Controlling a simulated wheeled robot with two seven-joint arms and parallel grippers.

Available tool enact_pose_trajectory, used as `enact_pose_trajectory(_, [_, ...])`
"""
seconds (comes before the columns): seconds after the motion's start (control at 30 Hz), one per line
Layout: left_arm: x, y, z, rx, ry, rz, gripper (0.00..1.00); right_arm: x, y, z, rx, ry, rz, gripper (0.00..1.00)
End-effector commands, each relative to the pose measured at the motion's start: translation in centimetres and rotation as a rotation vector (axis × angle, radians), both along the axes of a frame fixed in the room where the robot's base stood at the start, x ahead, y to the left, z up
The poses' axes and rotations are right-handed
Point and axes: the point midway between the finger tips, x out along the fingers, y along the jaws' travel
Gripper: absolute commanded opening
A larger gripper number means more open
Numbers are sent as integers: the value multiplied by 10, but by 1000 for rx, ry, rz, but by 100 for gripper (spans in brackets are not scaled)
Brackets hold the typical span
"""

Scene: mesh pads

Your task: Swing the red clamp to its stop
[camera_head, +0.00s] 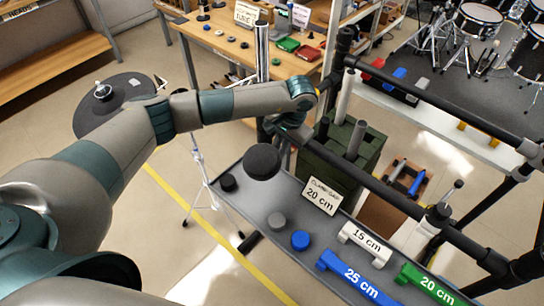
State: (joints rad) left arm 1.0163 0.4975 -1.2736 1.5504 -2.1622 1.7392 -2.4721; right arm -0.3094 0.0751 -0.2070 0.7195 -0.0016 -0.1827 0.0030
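I cannot pick out a red clamp with certainty; a small red piece (376,65) shows beside the upper black rack bar (450,100), and whether it is a clamp is unclear. A lower black bar (380,188) runs below, carrying a black clamp (439,213) with an upright post. My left arm reaches across from the left. My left gripper (284,128) is dark and points down near the left end of the lower bar; its fingertips are hidden or too small to read. My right gripper is out of view.
A grey tray (258,228) holds several pucks, a "CLAMP GAP 20 cm" card (320,196), and white 15 cm (364,243), blue 25 cm (352,280) and green 20 cm (432,285) gauges. A green crate (338,165) is behind.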

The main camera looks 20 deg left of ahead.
Motion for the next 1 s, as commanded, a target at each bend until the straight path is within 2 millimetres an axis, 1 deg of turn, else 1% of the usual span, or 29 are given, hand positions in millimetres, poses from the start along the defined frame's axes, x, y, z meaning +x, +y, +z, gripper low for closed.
enact_pose_trajectory(0.03, [6,2,8,5,-5,2,0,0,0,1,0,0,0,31])
enact_pose_trajectory(1.0, [5,2,21,68,168,3,0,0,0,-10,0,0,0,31])
